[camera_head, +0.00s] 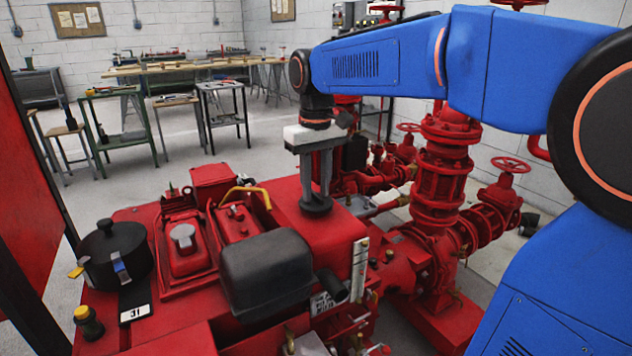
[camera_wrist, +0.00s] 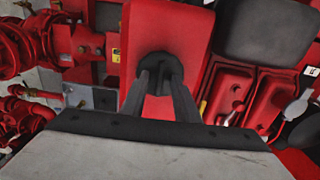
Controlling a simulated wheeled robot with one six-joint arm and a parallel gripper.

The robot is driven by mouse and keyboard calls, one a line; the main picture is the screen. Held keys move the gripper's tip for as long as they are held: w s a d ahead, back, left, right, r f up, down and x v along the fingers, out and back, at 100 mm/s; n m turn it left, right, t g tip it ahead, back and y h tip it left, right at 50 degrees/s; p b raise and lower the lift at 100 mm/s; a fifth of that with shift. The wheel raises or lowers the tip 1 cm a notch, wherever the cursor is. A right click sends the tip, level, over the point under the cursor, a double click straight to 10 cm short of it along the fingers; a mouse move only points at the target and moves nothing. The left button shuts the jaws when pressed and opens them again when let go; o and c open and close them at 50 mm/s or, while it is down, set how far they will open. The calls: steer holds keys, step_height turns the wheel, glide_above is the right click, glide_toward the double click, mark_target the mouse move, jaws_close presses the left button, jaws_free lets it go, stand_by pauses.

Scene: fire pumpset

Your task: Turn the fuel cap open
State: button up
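A round black cap (camera_head: 316,205), which looks like the fuel cap, sits on top of a red tank (camera_head: 330,232). In the wrist view the cap (camera_wrist: 160,66) is near the top middle. My gripper (camera_head: 316,192) points straight down over it, with its two grey fingers reaching the cap. In the wrist view my gripper (camera_wrist: 161,78) has its fingers apart, with the tips at the cap's near side. The fingertips overlap the dark cap, so I cannot tell whether they press on it.
A dark grey box (camera_head: 266,272) stands just in front of the tank. Red valves and pipes (camera_head: 440,180) rise to the right. A black round canister (camera_head: 112,255) sits on the left of the pumpset. Workbenches (camera_head: 190,72) stand at the back, with open floor before them.

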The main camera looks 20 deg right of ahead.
mark_target(316, 193)
step_height(316, 193, up, 17)
steer(key=shift+r, duration=0.2)
stand_by(0.4)
stand_by(0.3)
steer(key=s+d+f+m+t, duration=0.1)
steer(key=s+d+f+t, duration=0.1)
steer(key=s+f, duration=0.9)
steer(key=s+d+f+m+t, duration=0.1)
steer(key=s+d+f, duration=0.4)
steer(key=s+f, duration=0.7)
step_height(316, 193, down, 8)
steer(key=shift+d+r+t, duration=0.15)
steer(key=shift+d+t, duration=0.1)
steer(key=shift+t, duration=0.65)
